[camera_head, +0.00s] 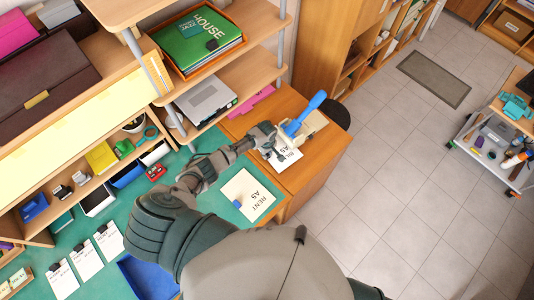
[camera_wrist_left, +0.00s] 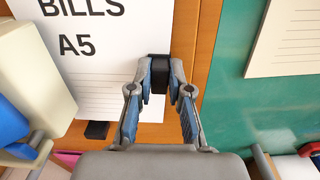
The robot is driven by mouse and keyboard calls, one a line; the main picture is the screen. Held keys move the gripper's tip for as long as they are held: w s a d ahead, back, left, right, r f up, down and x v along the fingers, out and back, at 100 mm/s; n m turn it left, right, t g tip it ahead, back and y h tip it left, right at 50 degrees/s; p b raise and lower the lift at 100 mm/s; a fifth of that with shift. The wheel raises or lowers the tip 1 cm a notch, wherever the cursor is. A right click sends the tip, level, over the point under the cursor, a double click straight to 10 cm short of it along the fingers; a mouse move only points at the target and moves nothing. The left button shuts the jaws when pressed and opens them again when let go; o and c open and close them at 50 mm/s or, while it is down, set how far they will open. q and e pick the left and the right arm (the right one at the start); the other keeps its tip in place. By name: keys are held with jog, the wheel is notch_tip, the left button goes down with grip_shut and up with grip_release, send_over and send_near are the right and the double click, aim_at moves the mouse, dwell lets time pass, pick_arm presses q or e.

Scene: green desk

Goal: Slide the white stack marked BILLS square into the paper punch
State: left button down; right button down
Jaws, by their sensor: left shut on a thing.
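The white stack marked BILLS A5 (camera_head: 287,157) lies flat on the brown wooden desk section; it fills the upper left of the left wrist view (camera_wrist_left: 105,75). The cream paper punch with a raised blue handle (camera_head: 305,112) stands just beyond it in the head view. In the left wrist view the punch (camera_wrist_left: 38,75) is at the left, close beside the stack; whether paper is inside its slot cannot be told. My left gripper (camera_wrist_left: 158,72) is shut on a black clip at the stack's edge; in the head view it (camera_head: 268,146) partly covers the stack. My right gripper is not in view.
A stack marked RENT A5 (camera_head: 262,190) with a blue clip lies on the green desk mat. Shelves with a laptop (camera_head: 207,100) and a green book (camera_head: 207,38) rise behind. A small black block (camera_wrist_left: 97,130) sits by the stack's edge. Open floor lies right.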

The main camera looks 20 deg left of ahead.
pick_arm(q)
jog(key=shift+f, duration=0.1)
jog(key=c, duration=0.8)
grip_release()
jog(key=shift+o, duration=0.2)
jog(key=shift+r+p, duration=0.7)
jog(key=shift+r, duration=2.8)
